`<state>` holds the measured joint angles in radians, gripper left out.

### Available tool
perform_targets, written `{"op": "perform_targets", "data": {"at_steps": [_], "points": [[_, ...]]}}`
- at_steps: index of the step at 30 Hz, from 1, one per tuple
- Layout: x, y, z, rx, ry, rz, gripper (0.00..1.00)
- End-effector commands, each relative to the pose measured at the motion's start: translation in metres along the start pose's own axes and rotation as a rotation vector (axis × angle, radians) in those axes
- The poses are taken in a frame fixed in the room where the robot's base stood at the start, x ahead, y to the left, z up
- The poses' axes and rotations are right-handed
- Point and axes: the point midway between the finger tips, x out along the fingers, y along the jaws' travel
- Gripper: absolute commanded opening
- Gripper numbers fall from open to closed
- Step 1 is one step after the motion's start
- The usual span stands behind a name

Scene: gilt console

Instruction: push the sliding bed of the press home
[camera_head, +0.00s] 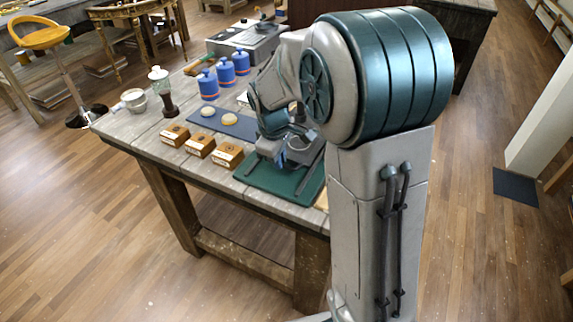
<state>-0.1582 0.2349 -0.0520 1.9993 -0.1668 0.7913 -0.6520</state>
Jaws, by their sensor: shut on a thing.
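The press (311,170) is a dark grey metal device with rail-like sides, standing on a green mat (268,184) at the near right end of the wooden table. My arm comes over it from the right and covers much of it. My gripper (283,158) is low over the middle of the press, its fingers closed on what appears to be the sliding bed. The fingertips and the bed are small and partly hidden, so how far in the bed sits cannot be told.
Left of the press lies a dark blue mat (238,126) with two pale round items. Several small brown boxes (199,145) line the table's front edge. Blue canisters (226,71), a pepper mill (168,105), a glass jar and a grey appliance (247,40) stand farther back.

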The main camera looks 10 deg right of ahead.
Motion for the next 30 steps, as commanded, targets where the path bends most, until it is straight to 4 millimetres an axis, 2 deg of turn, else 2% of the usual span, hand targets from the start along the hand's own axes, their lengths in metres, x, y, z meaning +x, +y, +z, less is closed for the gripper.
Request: {"op": "perform_targets", "data": {"at_steps": [4,12,13,15,25,30], "points": [[-0.001,0.003,-0.008,-0.019,0.007,0.002,0.00],[-0.001,0.005,-0.007,-0.016,0.010,0.007,0.00],[-0.001,0.006,-0.007,-0.015,0.010,0.007,0.16],[-0.001,0.006,-0.006,-0.014,0.010,0.007,0.33],[-0.003,0.004,-0.005,-0.013,0.006,0.003,0.33],[-0.024,0.005,-0.006,-0.013,0.009,0.005,0.33]]}}
